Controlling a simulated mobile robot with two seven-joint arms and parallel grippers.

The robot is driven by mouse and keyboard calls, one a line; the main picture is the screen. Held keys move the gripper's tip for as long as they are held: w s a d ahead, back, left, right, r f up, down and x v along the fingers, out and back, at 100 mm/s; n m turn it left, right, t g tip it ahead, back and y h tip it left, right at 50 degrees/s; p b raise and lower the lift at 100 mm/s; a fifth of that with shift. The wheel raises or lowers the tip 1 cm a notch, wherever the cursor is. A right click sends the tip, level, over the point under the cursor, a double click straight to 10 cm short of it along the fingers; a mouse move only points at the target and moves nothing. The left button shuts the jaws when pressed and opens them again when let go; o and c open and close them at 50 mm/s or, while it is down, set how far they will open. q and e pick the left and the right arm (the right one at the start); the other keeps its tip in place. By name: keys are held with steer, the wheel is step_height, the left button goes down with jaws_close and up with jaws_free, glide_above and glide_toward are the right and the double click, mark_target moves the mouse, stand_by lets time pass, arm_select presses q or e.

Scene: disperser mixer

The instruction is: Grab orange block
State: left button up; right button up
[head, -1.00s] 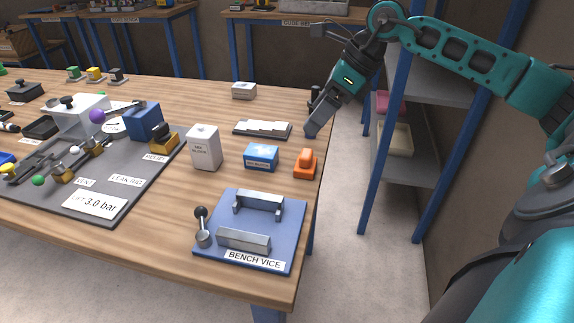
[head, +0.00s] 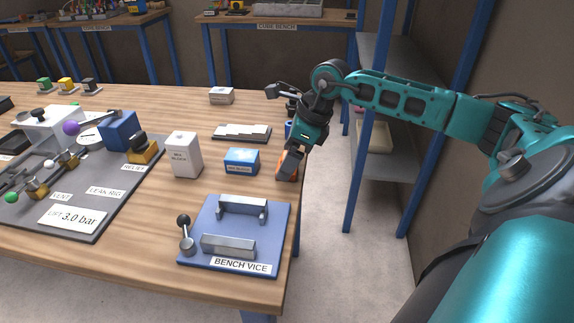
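The orange block (head: 281,171) is on the wooden table near its right edge, right of the blue labelled block and behind the bench vice. My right gripper (head: 290,163) comes in from the right and is over the block, its grey fingers covering much of it. I cannot tell whether the fingers touch the block, or whether they are open or shut. My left gripper is not in view.
A blue block (head: 241,160), a white box (head: 184,155) and a stepped white block (head: 242,132) stand nearby. The bench vice plate (head: 275,236) is in front. A shelf unit with a blue post (head: 358,150) stands right of the table.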

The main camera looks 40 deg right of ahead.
steer(key=shift+x, duration=0.75)
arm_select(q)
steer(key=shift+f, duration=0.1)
arm_select(e)
steer(key=shift+c, duration=0.3)
steer(key=c, duration=1.1)
steer(key=shift+r, duration=0.15)
arm_select(q)
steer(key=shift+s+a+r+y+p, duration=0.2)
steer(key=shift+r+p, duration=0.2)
steer(key=shift+p, duration=0.25)
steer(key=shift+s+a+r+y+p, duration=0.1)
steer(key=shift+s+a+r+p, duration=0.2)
steer(key=shift+p, duration=0.35)
arm_select(e)
steer(key=shift+r, duration=9.9)
